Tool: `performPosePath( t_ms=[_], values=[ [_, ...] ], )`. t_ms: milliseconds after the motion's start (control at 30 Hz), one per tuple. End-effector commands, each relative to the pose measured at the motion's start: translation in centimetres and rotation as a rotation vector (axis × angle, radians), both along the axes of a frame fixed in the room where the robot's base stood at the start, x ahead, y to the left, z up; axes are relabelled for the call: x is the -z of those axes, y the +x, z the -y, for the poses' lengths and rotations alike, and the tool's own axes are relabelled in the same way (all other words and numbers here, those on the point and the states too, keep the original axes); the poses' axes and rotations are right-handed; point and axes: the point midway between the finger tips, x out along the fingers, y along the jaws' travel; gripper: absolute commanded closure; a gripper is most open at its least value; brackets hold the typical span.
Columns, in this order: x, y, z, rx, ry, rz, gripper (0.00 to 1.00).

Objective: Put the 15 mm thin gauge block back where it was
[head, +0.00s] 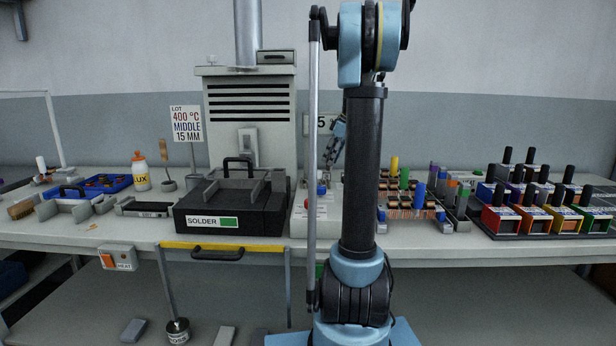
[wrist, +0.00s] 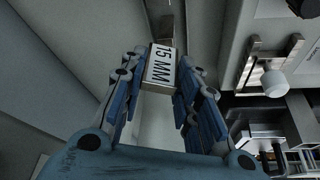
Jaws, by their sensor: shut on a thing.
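My gripper (wrist: 160,85) is shut on a pale block (wrist: 149,82) with a label reading "15 MM", the 15 mm thin gauge block, in the wrist view. The block sits between the blue fingertips with its label facing the camera. In the head view my gripper (head: 337,140) is raised above the back of the bench, partly hidden behind my arm. The held block is mostly hidden there; a white patch with a "5" shows beside the gripper, and I cannot tell whether it is the block's label.
A sign (head: 187,123) reads "LOT 400 °C MIDDLE 15 MM". A black solder box (head: 228,208) stands left of my arm, before a grey vented unit (head: 250,110). Coils and coloured pegs (head: 408,200) and coloured bins (head: 545,215) crowd the right. Grey blocks (head: 133,330) lie on the lower shelf.

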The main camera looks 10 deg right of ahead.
Motion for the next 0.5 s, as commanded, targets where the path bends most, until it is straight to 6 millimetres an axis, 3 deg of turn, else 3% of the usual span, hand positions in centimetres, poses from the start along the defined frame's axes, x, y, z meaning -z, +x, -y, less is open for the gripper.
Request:
performPosePath(
  t_ms=[367, 500],
  values=[
    [0.0, 1.6, -7.8, -0.004, 0.0, 0.001, 1.0],
    [1.9, 1.6, -7.9, 0.0, 0.0, 0.001, 1.0]
  ],
)
